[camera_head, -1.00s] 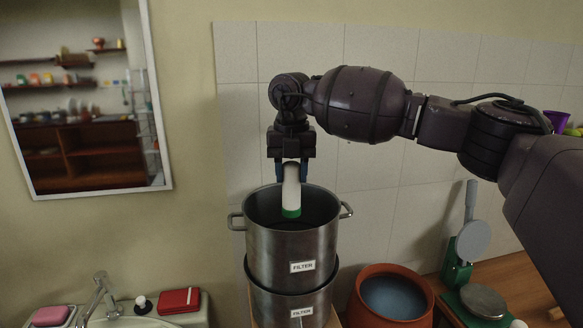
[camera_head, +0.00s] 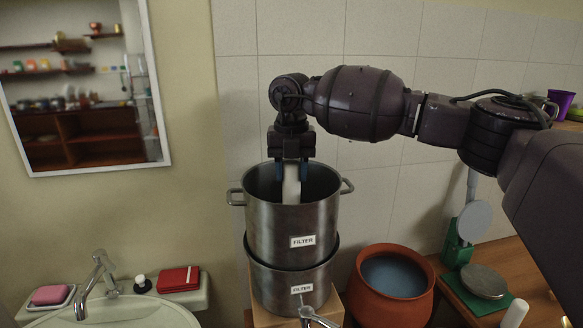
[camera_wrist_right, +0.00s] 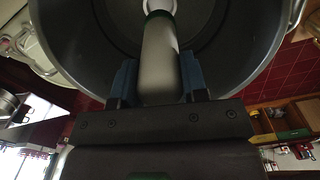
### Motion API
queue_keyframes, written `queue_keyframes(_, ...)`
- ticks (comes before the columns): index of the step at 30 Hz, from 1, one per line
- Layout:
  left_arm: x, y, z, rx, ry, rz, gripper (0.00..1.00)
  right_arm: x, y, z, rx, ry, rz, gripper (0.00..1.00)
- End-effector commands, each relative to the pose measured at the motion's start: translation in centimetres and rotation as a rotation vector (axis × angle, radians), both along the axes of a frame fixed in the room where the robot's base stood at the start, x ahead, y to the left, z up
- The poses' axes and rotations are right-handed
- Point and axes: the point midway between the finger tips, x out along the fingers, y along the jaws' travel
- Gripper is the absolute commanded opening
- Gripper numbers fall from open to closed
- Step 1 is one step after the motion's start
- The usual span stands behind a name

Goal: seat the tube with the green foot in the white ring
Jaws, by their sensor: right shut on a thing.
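The white tube (camera_head: 291,187) hangs upright from my right gripper (camera_head: 292,170), which is shut on its upper part. Its lower end is inside the upper steel pot (camera_head: 270,228), hidden behind the front wall in the head view. In the right wrist view the tube (camera_wrist_right: 160,58) runs from the gripper (camera_wrist_right: 158,88) down to its green foot (camera_wrist_right: 158,14). A white curved edge, apparently the white ring (camera_wrist_right: 173,4), shows just past the foot. I cannot tell whether foot and ring touch. My left gripper is not in view.
The upper pot stands on a second pot (camera_head: 270,290), both labelled FILTER. An orange-brown pot (camera_head: 350,300) of bluish contents stands to the right, near a green scale (camera_head: 455,250). A white cylinder (camera_head: 514,315) is at lower right. A sink (camera_head: 130,312) is at left.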

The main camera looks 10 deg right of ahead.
Motion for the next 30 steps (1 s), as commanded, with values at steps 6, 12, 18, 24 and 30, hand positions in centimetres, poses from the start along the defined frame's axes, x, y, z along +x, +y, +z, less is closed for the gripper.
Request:
queue_keyframes(6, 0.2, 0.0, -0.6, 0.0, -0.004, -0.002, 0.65, 0.0, 0.0, -1.4, -0.001, 0.0, 0.0, 0.09)
queue_keyframes(12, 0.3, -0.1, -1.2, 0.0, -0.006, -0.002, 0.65, 0.0, 0.0, -2.5, -0.001, 0.001, 0.0, 0.09)
queue_keyframes(18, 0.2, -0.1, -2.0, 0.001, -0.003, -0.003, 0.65, 0.0, 0.0, -3.7, -0.001, 0.001, 0.0, 0.09)
queue_keyframes(24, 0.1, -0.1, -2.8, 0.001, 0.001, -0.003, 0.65, 0.0, 0.0, -4.8, -0.001, 0.001, 0.0, 0.09)
queue_keyframes(30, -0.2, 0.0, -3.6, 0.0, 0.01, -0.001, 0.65, 0.0, 0.0, -5.9, 0.0, 0.002, -0.001, 0.09)
